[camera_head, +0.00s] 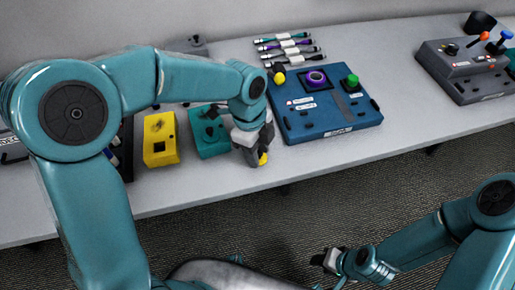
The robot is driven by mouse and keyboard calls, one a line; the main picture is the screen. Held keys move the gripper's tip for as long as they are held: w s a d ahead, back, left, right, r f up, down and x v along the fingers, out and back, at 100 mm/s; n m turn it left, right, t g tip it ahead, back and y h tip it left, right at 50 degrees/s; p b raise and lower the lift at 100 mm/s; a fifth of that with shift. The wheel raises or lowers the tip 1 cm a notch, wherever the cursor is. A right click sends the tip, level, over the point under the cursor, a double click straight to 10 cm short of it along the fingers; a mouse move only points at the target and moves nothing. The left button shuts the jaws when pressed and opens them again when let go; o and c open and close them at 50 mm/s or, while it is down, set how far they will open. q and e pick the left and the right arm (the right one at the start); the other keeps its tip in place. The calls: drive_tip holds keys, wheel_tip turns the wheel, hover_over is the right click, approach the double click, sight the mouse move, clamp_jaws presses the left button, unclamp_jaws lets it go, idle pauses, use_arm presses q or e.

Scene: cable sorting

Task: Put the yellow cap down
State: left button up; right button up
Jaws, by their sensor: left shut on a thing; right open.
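A small yellow cap (263,159) shows at the fingertips of my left gripper (258,158). The gripper is shut on it and points down near the front edge of the grey table. Whether the cap touches the table I cannot tell. My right gripper (328,260) is open and empty, low in front of the table, over the dark floor.
Behind the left gripper stand a yellow box (160,138) and a teal box (207,138). A blue panel (335,120) with purple, green and yellow parts lies right of it. Several cables (288,45) lie behind. A grey control box (468,72) stands far right. The table (420,120) between is clear.

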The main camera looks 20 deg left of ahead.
use_arm(q)
drive_tip(key=o, duration=1)
drive_tip(key=shift+w+f, duration=0.1)
drive_tip(key=shift+f, duration=0.05)
drive_tip(key=shift+r, duration=0.4)
wheel_tip(320, 180, up, 11)
drive_tip(key=a+p, duration=0.1)
drive_tip(key=shift+a+r, duration=0.2)
drive_tip(key=shift+a, duration=0.2)
